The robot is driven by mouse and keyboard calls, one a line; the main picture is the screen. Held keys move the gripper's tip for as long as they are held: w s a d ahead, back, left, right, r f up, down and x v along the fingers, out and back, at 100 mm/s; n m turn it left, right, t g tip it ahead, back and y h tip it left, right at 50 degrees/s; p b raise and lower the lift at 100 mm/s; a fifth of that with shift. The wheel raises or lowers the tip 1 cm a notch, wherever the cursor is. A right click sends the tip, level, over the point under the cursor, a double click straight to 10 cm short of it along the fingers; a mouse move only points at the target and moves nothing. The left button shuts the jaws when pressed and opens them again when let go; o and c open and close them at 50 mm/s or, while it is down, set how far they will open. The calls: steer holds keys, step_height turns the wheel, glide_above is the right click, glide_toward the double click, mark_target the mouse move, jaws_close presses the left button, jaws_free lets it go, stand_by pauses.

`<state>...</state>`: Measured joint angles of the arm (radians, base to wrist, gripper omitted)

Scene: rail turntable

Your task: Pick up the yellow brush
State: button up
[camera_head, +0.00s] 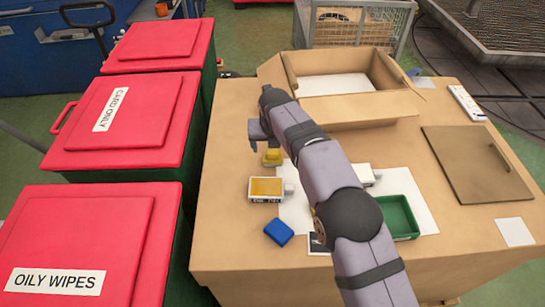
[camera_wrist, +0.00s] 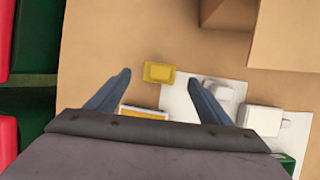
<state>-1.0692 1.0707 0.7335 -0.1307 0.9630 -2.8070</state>
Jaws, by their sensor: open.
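The yellow brush (camera_head: 272,158) is a small yellow block-like piece lying on the brown tabletop, left of my arm in the head view. In the wrist view the yellow brush (camera_wrist: 159,72) appears between my two fingertips, with a gap on each side. My gripper (camera_head: 259,140) is open and empty, with its fingers spread; it also shows in the wrist view (camera_wrist: 159,77). It appears above the brush, but the remaining height is hard to judge. My forearm hides part of the table to the right.
Near the brush are a yellow-topped white box (camera_head: 266,186), a blue block (camera_head: 278,232), a white box (camera_head: 364,176) and a green tray (camera_head: 413,237). An open cardboard box (camera_head: 360,107) stands behind. Red-lidded bins (camera_head: 140,115) line the left; a brown board (camera_head: 470,170) lies right.

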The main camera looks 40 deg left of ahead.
mark_target(272, 152)
steer(key=shift+w+a+f, duration=0.2)
steer(key=shift+f, duration=0.4)
steer(key=shift+f+p, duration=0.1)
steer(key=shift+p, duration=0.2)
steer(key=shift+p+x, duration=1.15)
steer(key=shift+x, duration=1.25)
steer(key=shift+f, duration=0.1)
steer(key=c, duration=1.1)
